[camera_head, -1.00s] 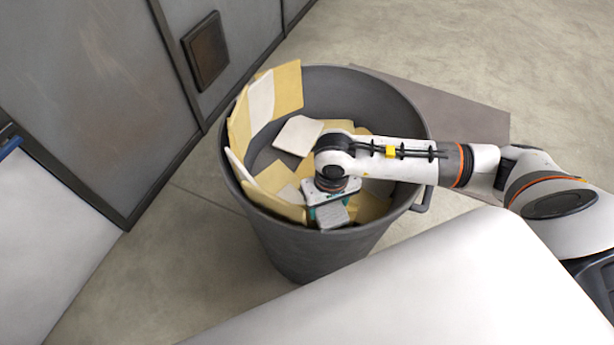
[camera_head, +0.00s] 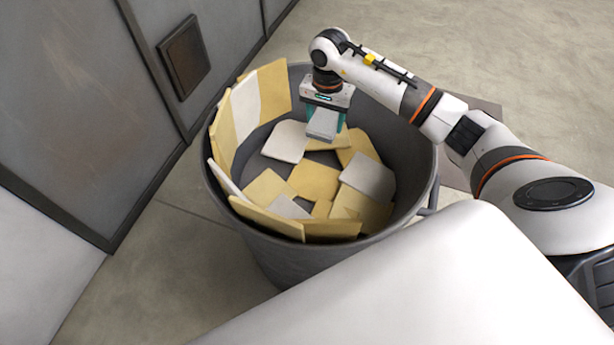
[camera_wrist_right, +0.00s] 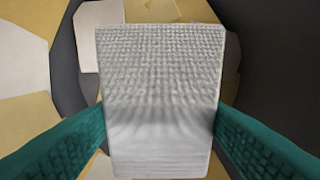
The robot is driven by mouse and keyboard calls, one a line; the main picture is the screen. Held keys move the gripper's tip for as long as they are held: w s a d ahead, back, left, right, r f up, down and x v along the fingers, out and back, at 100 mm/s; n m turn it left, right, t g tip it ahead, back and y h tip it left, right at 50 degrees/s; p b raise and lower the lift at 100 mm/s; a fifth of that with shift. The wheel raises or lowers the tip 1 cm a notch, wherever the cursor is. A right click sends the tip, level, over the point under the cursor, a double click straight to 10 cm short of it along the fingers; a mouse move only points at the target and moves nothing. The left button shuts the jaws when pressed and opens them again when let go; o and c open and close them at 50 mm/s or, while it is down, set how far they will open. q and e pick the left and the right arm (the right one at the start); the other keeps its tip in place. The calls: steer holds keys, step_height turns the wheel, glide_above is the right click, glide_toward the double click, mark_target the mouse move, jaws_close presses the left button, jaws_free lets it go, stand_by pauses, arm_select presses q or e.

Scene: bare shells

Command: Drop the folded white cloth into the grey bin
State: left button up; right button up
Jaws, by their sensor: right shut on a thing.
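The folded white cloth (camera_head: 322,125) is between the teal fingers of my right gripper (camera_head: 325,122), which is shut on it. It hangs over the far part of the grey bin's opening. In the right wrist view the woven white cloth (camera_wrist_right: 160,90) fills the middle, with a teal finger on each side. The grey bin (camera_head: 408,150) stands on the floor and holds several yellow and white folded pieces. How high the cloth is above those pieces is hard to tell. My left gripper is not in view.
Inside the bin, white pieces (camera_head: 368,178) and yellow pieces (camera_head: 315,180) lie loose, some leaning on the left wall. A grey metal cabinet (camera_head: 85,110) stands close on the left. A white surface (camera_head: 430,285) covers the front. Concrete floor (camera_head: 500,60) is clear at the back right.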

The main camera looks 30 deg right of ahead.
steer(key=shift+f+b, duration=0.5)
steer(key=shift+f, duration=0.9)
steer(key=o, duration=1.1)
step_height(320, 180, up, 12)
steer(key=shift+r+b, duration=0.1)
steer(key=shift+b, duration=0.3)
